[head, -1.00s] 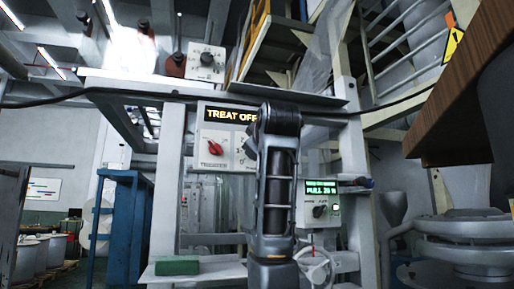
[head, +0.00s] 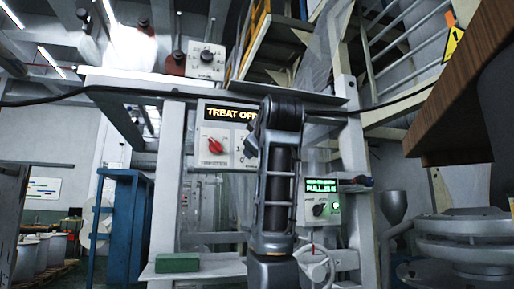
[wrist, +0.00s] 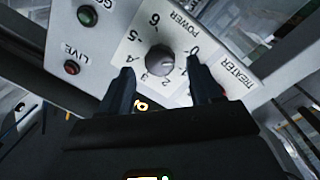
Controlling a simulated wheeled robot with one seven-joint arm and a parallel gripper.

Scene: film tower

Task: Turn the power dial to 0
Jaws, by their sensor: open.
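The power dial (wrist: 160,58) is a round grey knob on a pale panel, with numbers up to 6 around it and the word POWER beside it. The 0 mark is toward the right finger. I cannot read the dial's setting with certainty. My gripper (wrist: 161,70) is open, with one dark finger on each side of the dial's lower part. I cannot tell whether either finger touches it.
A green button (wrist: 87,16) and a red LIVE lamp (wrist: 71,67) sit left of the dial on the same panel. Another dial box (head: 206,60) stands on the shelf above. A box with a green display (head: 321,186) is right of my arm.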

